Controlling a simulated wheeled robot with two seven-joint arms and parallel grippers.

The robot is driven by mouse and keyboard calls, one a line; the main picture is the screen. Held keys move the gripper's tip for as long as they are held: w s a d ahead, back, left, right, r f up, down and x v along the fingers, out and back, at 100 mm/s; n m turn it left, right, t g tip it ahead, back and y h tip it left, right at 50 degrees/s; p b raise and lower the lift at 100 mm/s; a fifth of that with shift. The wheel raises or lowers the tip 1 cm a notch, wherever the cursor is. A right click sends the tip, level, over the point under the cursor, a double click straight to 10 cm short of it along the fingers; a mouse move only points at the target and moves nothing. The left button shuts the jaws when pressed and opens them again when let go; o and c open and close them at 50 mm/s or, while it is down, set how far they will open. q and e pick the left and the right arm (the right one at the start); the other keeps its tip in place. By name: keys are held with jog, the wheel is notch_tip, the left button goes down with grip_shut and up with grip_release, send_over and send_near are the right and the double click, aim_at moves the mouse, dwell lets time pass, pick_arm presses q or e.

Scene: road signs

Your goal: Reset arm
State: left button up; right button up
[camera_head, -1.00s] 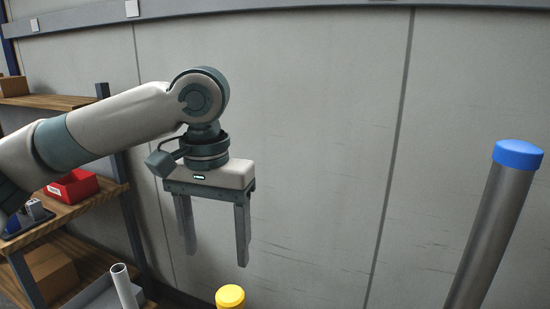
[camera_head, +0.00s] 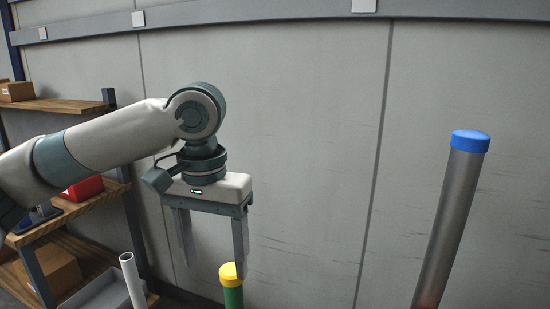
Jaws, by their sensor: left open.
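My left gripper (camera_head: 213,262) hangs down from my left arm in the left half of the head view. Its two fingers are apart and nothing is between them. Its right finger overlaps the yellow cap of a green post (camera_head: 233,295) in the picture; I cannot tell whether they touch. My right gripper is not in view.
A grey post with a blue cap (camera_head: 470,141) stands at the right. A wooden shelf (camera_head: 65,107) at the left holds cardboard boxes and a red bin (camera_head: 82,189). A white tube (camera_head: 131,280) stands at the lower left. A grey panelled wall (camera_head: 300,150) is behind.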

pick_arm(q)
jog(key=s+d+f+m+t+h, duration=0.1)
jog(key=s+d+f+m+h, duration=0.3)
jog(key=f, duration=1)
jog(key=w+d+f+n+t+h, duration=0.1)
jog(key=d+f+h, duration=0.2)
jog(key=d+f, duration=0.75)
jog(key=s+a+f+n+t+y, duration=0.1)
jog(key=s+a+f+n, duration=0.1)
jog(key=s+a+f, duration=0.4)
jog(key=s+a+f+n+t+y, duration=0.1)
jog(key=s+a+f+y, duration=0.15)
jog(key=a+f, duration=0.65)
jog(key=s+a+f+n+y, duration=0.1)
jog(key=s+a+f+y, duration=0.1)
jog(key=s+a+f, duration=0.35)
jog(key=s+a+f+y, duration=0.2)
jog(key=s+a, duration=0.5)
jog(key=s, duration=0.1)
notch_tip(320, 180, down, 28)
jog(key=r+g, duration=0.1)
jog(key=g, duration=0.1)
jog(key=s+a+f+g, duration=0.1)
jog(key=s+a+f, duration=0.1)
jog(key=s+f, duration=1.7)
jog(key=shift+a, duration=0.35)
